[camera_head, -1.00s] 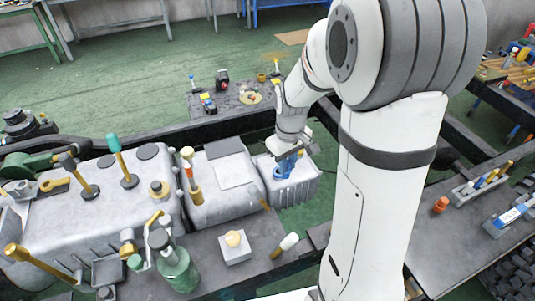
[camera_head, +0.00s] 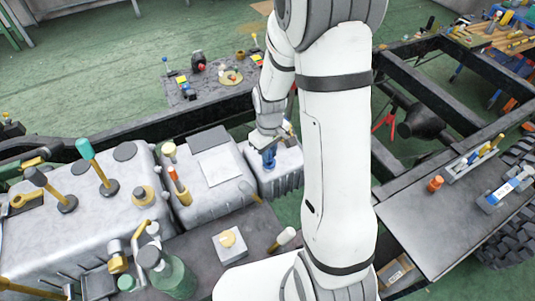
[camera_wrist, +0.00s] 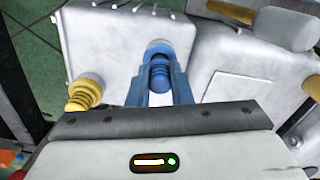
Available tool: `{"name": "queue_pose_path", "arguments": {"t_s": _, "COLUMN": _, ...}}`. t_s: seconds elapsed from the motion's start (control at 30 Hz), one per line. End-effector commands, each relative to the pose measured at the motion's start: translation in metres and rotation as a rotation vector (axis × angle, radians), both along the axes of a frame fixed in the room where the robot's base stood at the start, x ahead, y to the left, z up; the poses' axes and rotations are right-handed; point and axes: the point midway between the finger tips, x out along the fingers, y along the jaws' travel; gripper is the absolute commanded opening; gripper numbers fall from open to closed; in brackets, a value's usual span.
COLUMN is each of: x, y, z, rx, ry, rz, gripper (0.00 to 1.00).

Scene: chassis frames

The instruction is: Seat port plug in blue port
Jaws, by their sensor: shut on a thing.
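My gripper (camera_wrist: 160,82) has blue fingers, shut on a dark blue ribbed port plug (camera_wrist: 159,74) in the wrist view. The plug's far end is at a pale blue ring, the blue port (camera_wrist: 158,46), on top of a light grey metal housing (camera_wrist: 100,40). Plug and ring overlap in this view, so I cannot tell how deep the plug sits. In the head view my gripper (camera_head: 269,158) points down at the top of the same housing (camera_head: 285,178); the plug is not clear there.
A yellow ribbed piece (camera_wrist: 85,92) stands left of my fingers. A larger grey casing (camera_head: 220,185) with a flat plate stands left of the housing, with orange and yellow handled tools beside it. A dark shelf (camera_head: 215,80) with small parts lies behind. A green bottle (camera_head: 170,270) stands in front.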

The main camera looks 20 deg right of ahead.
Motion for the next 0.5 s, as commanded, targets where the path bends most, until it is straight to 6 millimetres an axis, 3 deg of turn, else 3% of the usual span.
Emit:
{"name": "queue_pose_path", "arguments": {"t_s": 0.1, "x": -0.0004, "y": -0.0001, "z": -0.0112, "rx": 0.0, "ry": 0.001, "rz": 0.0, "gripper": 0.0}}
{"name": "queue_pose_path", "arguments": {"t_s": 0.47, "x": 0.0002, "y": -0.0002, "z": -0.0161, "rx": 0.0, "ry": -0.001, "rz": -0.001, "gripper": 0.0}}
{"name": "queue_pose_path", "arguments": {"t_s": 0.5, "x": 0.0002, "y": -0.0002, "z": -0.0164, "rx": 0.0, "ry": -0.001, "rz": -0.001, "gripper": 0.2}}
